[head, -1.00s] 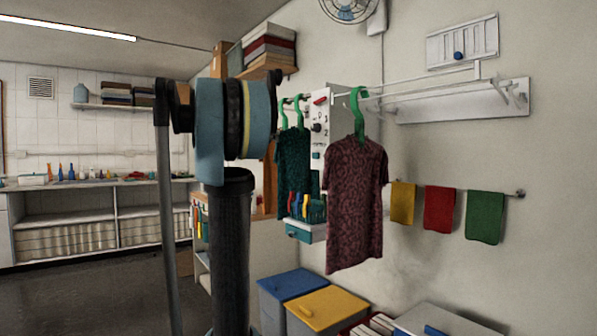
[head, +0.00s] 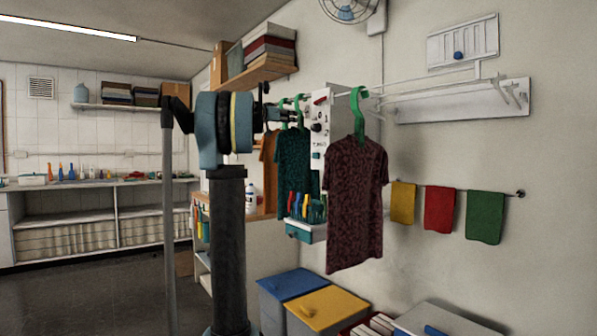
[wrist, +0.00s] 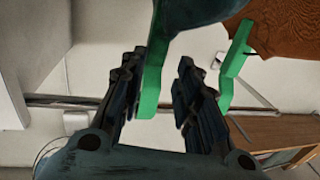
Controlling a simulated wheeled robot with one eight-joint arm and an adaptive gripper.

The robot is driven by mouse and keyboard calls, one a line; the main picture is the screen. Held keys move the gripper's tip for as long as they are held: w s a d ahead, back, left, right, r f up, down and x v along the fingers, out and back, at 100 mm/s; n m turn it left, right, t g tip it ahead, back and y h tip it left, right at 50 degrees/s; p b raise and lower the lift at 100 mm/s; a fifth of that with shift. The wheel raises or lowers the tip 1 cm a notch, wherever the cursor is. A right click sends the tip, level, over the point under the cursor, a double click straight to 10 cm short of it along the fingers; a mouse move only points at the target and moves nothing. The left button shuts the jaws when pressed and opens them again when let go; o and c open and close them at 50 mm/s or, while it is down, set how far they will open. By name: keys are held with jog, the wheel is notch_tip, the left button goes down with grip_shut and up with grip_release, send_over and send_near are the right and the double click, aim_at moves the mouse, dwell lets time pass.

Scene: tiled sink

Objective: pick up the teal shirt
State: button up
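The teal shirt (head: 293,160) hangs on a green hanger (head: 299,112) from the rail in the head view, behind the dark red patterned shirt. My gripper (head: 284,115) is at hanger height, beside the top of the teal shirt. In the wrist view my gripper (wrist: 160,66) has its two fingers apart. A green hanger (wrist: 152,75) stands between them, close to the left finger. The fingers are not closed on it.
The dark red shirt (head: 354,205) hangs nearer on the same rail. An orange-brown shirt (head: 268,160) hangs behind the teal one; its cloth (wrist: 270,25) and green hanger (wrist: 234,65) are close to my right finger. A white control panel (head: 320,125) is beside the teal shirt.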

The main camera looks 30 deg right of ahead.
aim_at(300, 125)
jog(key=shift+s+x, duration=0.2)
jog(key=shift+x, duration=3.45)
jog(key=shift+f, duration=0.1)
jog(key=shift+c, duration=0.2)
